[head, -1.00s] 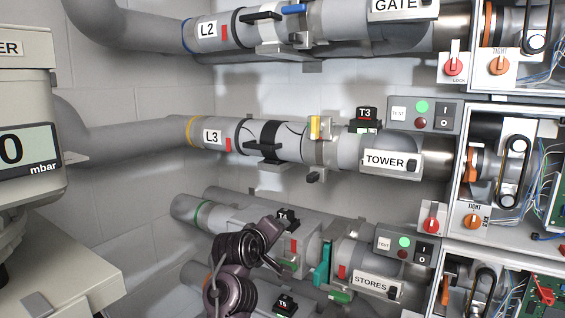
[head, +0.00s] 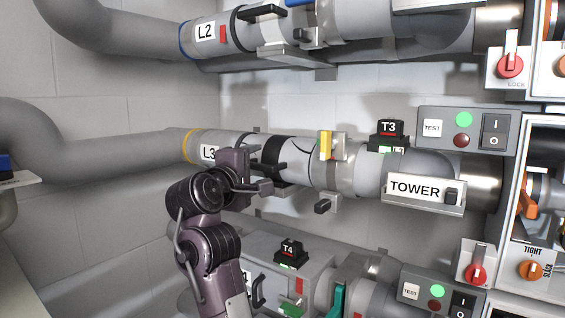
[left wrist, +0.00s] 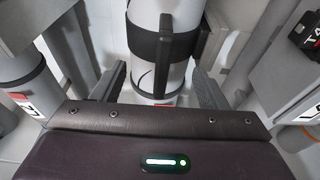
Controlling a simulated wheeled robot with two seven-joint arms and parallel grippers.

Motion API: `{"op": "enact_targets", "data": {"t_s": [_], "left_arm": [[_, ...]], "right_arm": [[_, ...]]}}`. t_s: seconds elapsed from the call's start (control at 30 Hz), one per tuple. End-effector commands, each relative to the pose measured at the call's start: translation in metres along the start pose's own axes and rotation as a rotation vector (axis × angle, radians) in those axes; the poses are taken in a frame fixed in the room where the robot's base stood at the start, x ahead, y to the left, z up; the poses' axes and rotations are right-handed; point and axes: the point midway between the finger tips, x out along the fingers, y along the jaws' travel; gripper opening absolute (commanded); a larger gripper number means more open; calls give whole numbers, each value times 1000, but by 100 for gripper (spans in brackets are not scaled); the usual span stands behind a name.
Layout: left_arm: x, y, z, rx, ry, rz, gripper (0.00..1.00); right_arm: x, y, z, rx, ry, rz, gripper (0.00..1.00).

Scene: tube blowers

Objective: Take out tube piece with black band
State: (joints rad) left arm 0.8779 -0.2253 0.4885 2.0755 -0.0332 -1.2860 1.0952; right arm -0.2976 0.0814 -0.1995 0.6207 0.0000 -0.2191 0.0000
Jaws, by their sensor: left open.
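The tube piece with the black band (head: 272,150) sits in the L3 line, between the L3 section (head: 209,147) and the yellow-levered collar. Its grey body has thin dark curved lines. In the left wrist view the black band (left wrist: 178,44) and its dark handle face me. My left gripper (head: 262,188) is open in front of the piece, near its lower front. In the left wrist view its two fingers (left wrist: 160,88) stand on either side of the grey tube, apart from it as far as I can tell. My right gripper is not in view.
A yellow lever (head: 326,145) stands on the collar at right, with a dark latch (head: 322,206) below. The T3 box (head: 389,133) and TOWER plate (head: 424,190) are further right. The L2 line (head: 206,33) runs above; the T4 box (head: 289,252) is below.

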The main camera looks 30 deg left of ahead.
Motion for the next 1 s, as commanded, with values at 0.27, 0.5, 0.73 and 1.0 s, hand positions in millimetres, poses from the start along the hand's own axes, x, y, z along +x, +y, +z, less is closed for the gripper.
{"op": "enact_targets", "data": {"t_s": [0.27, 0.5, 0.73, 1.0], "left_arm": [[40, 1, 4, 0, 1, -4, 67], [51, -2, 4, 1, 1, -2, 67], [51, -2, 4, 1, 1, -2, 52], [51, -2, 4, 1, 0, -3, 17]], "right_arm": [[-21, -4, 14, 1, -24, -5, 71], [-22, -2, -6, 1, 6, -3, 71], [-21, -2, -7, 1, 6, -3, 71], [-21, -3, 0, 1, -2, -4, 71]]}}
